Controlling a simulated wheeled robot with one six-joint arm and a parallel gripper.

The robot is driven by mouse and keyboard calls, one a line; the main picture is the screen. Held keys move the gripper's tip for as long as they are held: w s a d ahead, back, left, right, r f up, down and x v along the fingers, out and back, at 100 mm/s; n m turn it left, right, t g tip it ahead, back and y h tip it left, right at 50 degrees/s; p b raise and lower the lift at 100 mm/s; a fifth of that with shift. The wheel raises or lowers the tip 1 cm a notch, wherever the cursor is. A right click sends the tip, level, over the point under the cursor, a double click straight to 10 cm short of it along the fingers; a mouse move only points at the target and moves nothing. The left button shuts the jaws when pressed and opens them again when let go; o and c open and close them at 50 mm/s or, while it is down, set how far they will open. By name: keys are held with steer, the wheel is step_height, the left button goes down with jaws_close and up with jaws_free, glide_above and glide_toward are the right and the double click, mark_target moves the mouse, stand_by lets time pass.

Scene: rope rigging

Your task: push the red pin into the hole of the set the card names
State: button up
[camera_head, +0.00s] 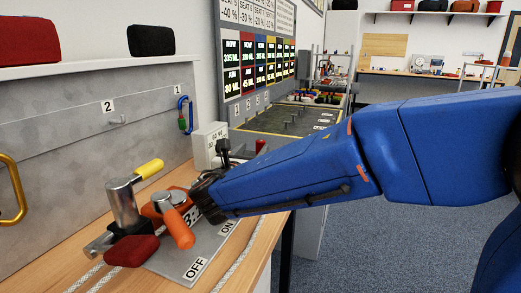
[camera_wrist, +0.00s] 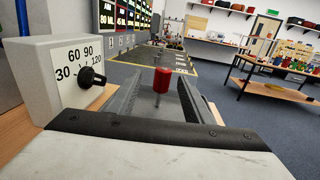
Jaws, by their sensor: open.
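The red pin (camera_wrist: 162,80) has a red head and a thin metal shaft, and stands upright in the wrist view. My gripper (camera_wrist: 161,92) is open, with one dark finger on each side of the pin in that picture. I cannot tell whether either finger touches it. In the head view a small red piece (camera_head: 261,146), probably the pin's head, shows just past my blue arm. My arm hides most of the gripper there. The foot of the pin, any hole under it and the card cannot be made out.
A grey dial box (camera_wrist: 62,78) with a black knob (camera_wrist: 92,77) stands close on my gripper's left. A dark board (camera_head: 290,119) with several short posts lies beyond. On the wooden bench are a yellow-handled metal lever (camera_head: 122,200) and an orange handle (camera_head: 178,228).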

mark_target(259, 144)
steer(key=shift+d+x, duration=0.2)
steer(key=shift+x, duration=3)
steer(key=shift+s+r, duration=0.1)
jaws_close()
